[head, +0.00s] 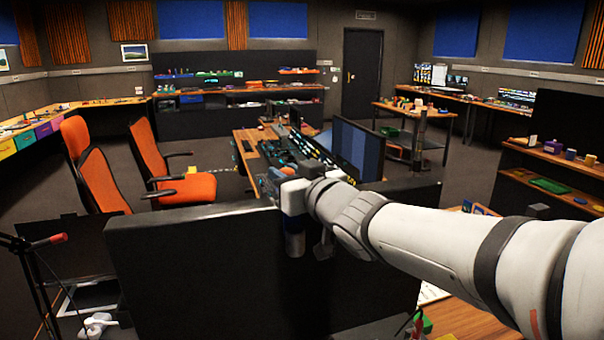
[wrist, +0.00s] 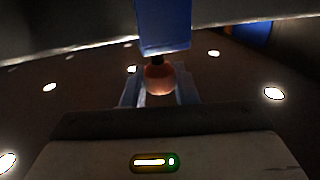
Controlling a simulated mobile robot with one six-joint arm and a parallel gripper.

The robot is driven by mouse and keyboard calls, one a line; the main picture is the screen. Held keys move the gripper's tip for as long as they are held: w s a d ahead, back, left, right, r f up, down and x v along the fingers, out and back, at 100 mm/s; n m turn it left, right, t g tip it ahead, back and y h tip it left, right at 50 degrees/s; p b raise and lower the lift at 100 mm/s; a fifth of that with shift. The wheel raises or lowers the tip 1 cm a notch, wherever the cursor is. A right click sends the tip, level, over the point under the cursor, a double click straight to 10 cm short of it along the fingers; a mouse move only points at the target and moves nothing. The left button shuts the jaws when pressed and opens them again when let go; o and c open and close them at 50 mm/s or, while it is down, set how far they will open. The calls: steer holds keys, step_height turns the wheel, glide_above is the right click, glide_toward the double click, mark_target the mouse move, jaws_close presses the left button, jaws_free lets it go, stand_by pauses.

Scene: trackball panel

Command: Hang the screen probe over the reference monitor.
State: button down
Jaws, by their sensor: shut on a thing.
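My gripper (wrist: 160,82) is shut on a rounded orange part, which I take to be the screen probe (wrist: 160,78). A blue block (wrist: 163,25) sits right above it in the wrist view; I cannot tell if it belongs to the probe. In the head view my arm reaches in from the right to above a large black panel, and my fingers and the probe cannot be made out. A monitor with blue vertical bars (head: 360,150), likely the reference monitor, stands on the desk beyond my wrist. No probe shows on its visible face.
The large black panel (head: 200,270) fills the foreground under my wrist. Orange chairs (head: 180,188) stand at left. A small table (head: 405,118) stands behind the monitor, and shelves (head: 555,180) are at right. The wrist view shows ceiling lights.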

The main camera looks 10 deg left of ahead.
steer(key=c, duration=1.1)
jaws_free()
steer(key=shift+o, duration=0.2)
steer(key=v, duration=0.7)
steer(key=d+f+m+g+h, duration=0.1)
steer(key=d+f+m+h, duration=0.3)
steer(key=d+f+h, duration=0.45)
steer(key=d+f+m+g+h, duration=0.1)
steer(key=d+f+m+h, duration=0.3)
steer(key=d, duration=0.8)
steer(key=s+d+f+g, duration=0.3)
steer(key=s+f+g, duration=0.1)
steer(key=s, duration=0.3)
steer(key=s+d+f+m+g, duration=0.1)
steer(key=s+d+f+g, duration=0.2)
steer(key=s+f, duration=0.4)
steer(key=shift+d+f+g, duration=0.2)
steer(key=shift+f+g, duration=0.1)
steer(key=shift+g, duration=0.1)
